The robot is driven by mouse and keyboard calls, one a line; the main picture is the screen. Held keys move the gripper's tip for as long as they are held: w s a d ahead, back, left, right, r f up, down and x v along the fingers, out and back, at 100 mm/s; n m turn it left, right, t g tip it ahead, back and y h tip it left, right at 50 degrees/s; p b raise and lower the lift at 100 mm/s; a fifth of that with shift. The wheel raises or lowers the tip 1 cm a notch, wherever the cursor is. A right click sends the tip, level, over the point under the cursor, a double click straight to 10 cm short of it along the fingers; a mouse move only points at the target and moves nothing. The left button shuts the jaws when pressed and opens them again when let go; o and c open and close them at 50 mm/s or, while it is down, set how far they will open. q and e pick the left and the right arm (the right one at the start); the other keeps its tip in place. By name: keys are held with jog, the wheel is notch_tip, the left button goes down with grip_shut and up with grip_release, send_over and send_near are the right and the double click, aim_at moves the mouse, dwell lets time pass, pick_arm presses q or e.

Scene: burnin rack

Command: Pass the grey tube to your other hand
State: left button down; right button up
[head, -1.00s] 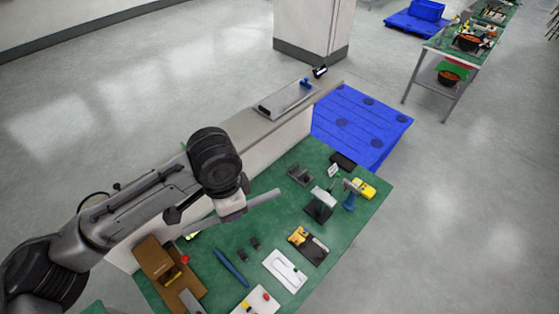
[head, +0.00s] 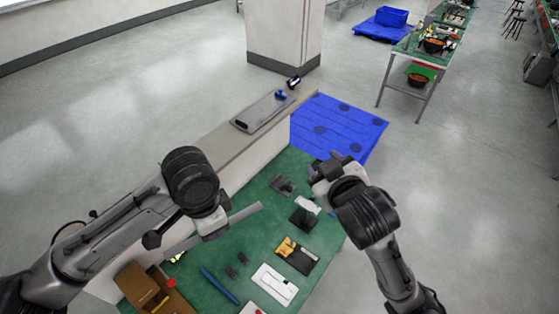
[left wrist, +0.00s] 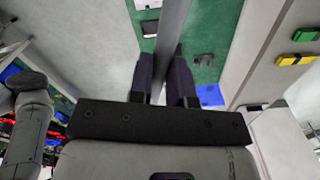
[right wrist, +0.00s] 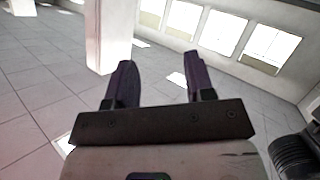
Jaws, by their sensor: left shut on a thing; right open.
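The grey tube (head: 243,213) is a long thin bar held above the green table. My left gripper (head: 212,228) is shut on it, and the tube sticks out to the right and to the lower left. In the left wrist view the tube (left wrist: 173,35) runs between the two dark fingers of my left gripper (left wrist: 168,80). My right gripper (head: 318,175) is over the far right part of the table, apart from the tube. In the right wrist view my right gripper (right wrist: 160,85) is open with nothing between its fingers.
The green table (head: 215,262) carries a blue bar (head: 219,284), a white tray (head: 275,285), a black pad with a yellow part (head: 296,255), and a brown box (head: 143,286). A ledge (head: 219,158) runs along its back. A blue pallet (head: 345,125) lies beyond.

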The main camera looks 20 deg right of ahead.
jog(key=w+a+r+n+t+y, duration=0.1)
jog(key=w+r+n+t+y, duration=0.25)
jog(key=r, duration=0.65)
jog(key=w+a+r+n+t+y, duration=0.1)
jog(key=w+r+n+t, duration=0.1)
jog(key=r+n+t, duration=0.6)
jog(key=w+a+r+n+t+y, duration=0.1)
jog(key=w+r+n+y, duration=0.2)
jog(key=r, duration=1)
jog(key=w+a+f+n+g+y, duration=0.1)
jog(key=a+f+n+g+y, duration=0.25)
jog(key=n+g+y, duration=0.5)
jog(key=w+a+f+n+g+y, duration=0.1)
jog(key=a+f+n+g+y, duration=0.25)
jog(key=n, duration=0.75)
jog(key=n+g+h, duration=1)
jog(key=n+g, duration=0.8)
jog(key=n, duration=0.2)
send_near(246, 210)
jog(key=shift+t, duration=0.25)
jog(key=x, duration=0.9)
jog(key=shift+s, duration=0.2)
